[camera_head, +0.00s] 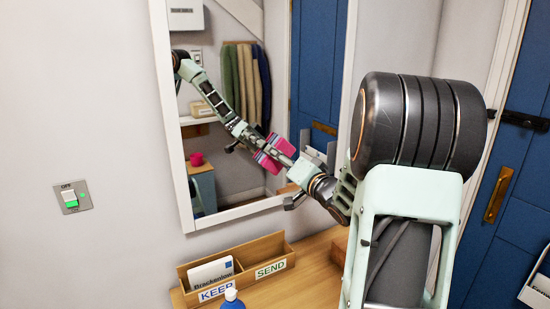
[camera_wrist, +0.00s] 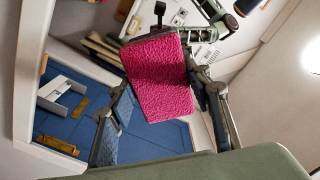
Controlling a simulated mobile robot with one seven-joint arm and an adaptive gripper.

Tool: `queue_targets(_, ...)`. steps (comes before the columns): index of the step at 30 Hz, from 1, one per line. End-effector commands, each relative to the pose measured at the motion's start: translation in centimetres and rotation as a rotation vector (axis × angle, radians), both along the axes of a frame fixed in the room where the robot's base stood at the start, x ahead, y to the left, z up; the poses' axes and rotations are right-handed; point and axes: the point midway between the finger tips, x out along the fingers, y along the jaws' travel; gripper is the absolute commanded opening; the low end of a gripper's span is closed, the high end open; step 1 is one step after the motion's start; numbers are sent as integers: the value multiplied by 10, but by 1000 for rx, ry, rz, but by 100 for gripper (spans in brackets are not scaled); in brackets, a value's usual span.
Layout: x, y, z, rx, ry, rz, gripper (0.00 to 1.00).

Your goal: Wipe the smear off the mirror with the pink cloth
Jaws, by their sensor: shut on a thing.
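The pink cloth (camera_wrist: 158,78) is a thick textured pad. In the wrist view it sits between the fingers of my gripper (camera_wrist: 158,90), which is shut on it. In the head view my gripper (camera_head: 298,172) reaches left in front of the lower right part of the white-framed mirror (camera_head: 225,80). Pink shows there at the fingers, where the cloth and its reflection are hard to separate. The mirror also fills much of the wrist view (camera_wrist: 75,75). I cannot tell whether the cloth touches the glass. I cannot make out the smear; the cloth may hide it.
Below the mirror, a wooden letter holder (camera_head: 262,250) labelled KEEP and SEND stands on a wooden top (camera_head: 305,285), with a blue bottle (camera_head: 232,301) in front. A switch (camera_head: 73,197) is on the left wall. A blue door (camera_head: 510,220) is at right.

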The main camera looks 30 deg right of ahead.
Motion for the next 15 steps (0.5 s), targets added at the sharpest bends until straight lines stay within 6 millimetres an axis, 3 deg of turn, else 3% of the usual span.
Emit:
queue_targets(7,2,8,1,-1,-2,2,26)
queue_targets(15,0,33,0,-1,-2,5,26)
